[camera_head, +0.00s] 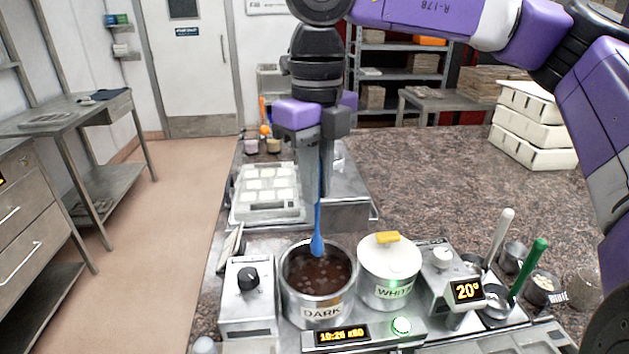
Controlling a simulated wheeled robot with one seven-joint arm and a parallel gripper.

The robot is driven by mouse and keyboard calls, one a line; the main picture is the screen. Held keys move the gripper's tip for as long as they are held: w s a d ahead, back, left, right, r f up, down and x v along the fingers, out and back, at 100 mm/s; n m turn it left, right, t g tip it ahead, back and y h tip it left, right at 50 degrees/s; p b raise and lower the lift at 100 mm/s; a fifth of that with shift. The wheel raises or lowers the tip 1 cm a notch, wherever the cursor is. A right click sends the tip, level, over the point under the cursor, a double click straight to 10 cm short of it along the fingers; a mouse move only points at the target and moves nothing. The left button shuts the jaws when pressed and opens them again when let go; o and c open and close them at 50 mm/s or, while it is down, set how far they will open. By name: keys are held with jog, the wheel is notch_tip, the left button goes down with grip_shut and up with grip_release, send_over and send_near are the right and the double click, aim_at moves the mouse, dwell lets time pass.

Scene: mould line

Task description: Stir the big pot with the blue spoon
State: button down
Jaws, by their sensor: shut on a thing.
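My gripper (316,178) is shut on the blue spoon (318,243), which hangs down with its bowl at the lower end. The spoon's bowl shows in front of the far part of the big pot's opening. I cannot tell whether it touches the contents. The big pot (319,311) is steel, open and labelled "DARK", with dark brown lumpy liquid inside. It stands on a metal unit with a lit display.
A white lidded pot (390,290) with a yellow knob stands close to the big pot's right. A dial box (248,290) is at its left. A "20°" display (467,291) and small bowls with upright handles stand further right. A white mould tray (267,192) lies behind.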

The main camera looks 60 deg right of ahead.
aim_at(318, 236)
jog(key=shift+f+b, duration=0.75)
jog(key=shift+f, duration=0.65)
notch_tip(318, 236, down, 8)
jog(key=b, duration=0.7)
jog(key=shift+b, duration=0.3)
jog(key=shift+s+d, duration=0.1)
jog(key=shift+d, duration=0.05)
